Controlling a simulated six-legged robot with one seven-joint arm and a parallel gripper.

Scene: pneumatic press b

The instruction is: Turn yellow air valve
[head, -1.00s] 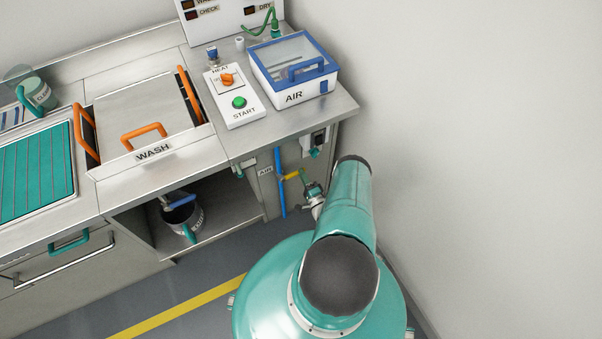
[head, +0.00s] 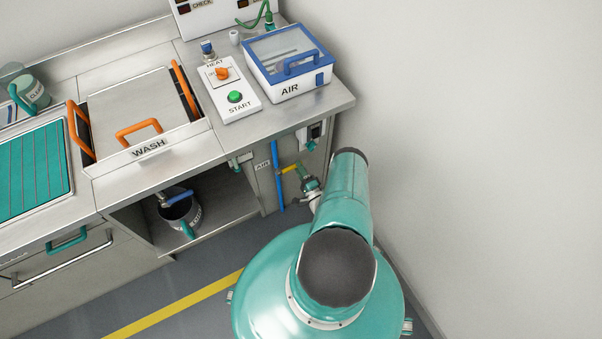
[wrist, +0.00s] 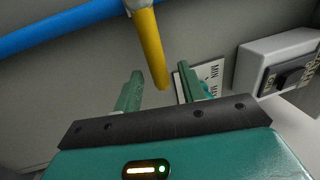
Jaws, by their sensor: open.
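The yellow air valve handle (head: 290,168) sticks out to the right from a vertical blue pipe (head: 278,178) on the cabinet front, under the counter's right end. In the wrist view the yellow handle (wrist: 151,45) points from its grey mount on the blue pipe (wrist: 70,27) toward my gripper. My gripper (wrist: 160,68) is open, one green finger on each side of the handle's free end. Gaps show on both sides, and I see no finger touching it. In the head view my gripper (head: 304,177) is at the handle's right end, partly hidden by my arm.
A MIN/MAX label (wrist: 205,78) and a grey switch box (wrist: 275,62) are right of the handle in the wrist view. The counter edge (head: 300,118) overhangs above. An open shelf with a pot (head: 182,212) is at left. A bare wall (head: 480,150) stands at right.

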